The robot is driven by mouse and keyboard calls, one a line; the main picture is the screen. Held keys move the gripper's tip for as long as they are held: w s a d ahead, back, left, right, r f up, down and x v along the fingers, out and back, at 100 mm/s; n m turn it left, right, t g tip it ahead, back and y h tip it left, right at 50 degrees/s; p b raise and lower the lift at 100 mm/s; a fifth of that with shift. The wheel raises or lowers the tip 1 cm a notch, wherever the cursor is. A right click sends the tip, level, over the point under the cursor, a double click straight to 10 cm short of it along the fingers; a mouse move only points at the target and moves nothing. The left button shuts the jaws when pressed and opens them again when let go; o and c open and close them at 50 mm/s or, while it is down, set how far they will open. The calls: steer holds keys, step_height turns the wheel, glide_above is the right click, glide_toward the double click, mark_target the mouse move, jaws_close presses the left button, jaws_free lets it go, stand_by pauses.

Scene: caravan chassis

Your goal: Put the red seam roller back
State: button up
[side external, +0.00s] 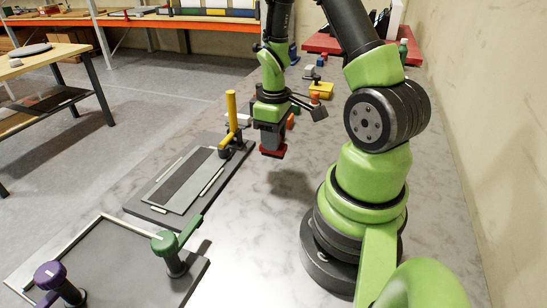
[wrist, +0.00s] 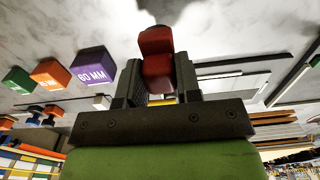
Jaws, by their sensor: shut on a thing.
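My gripper (side external: 271,138) is shut on a red piece, the red seam roller (side external: 273,152), and holds it above the grey marbled bench (side external: 250,240). A shadow lies on the bench below and to the right of it. In the wrist view, my gripper's two dark fingers (wrist: 157,88) stand on either side of the red roller (wrist: 156,55). The roller sticks out past the fingertips; its lower part is hidden between the fingers. Its place of rest cannot be picked out for certain.
A dark plate fixture (side external: 150,207) with a yellow-handled clamp (side external: 231,110) lies left of my gripper. A nearer fixture has green (side external: 172,243) and purple (side external: 52,277) clamp handles. Coloured blocks, one yellow (side external: 321,90), and a red tray (side external: 322,43) stand behind. A purple "60 MM" block (wrist: 92,66) shows.

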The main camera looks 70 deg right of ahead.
mark_target(274, 155)
steer(key=shift+f, duration=2.5)
steer(key=shift+f, duration=0.15)
steer(key=o, duration=1)
steer(key=shift+c, duration=0.2)
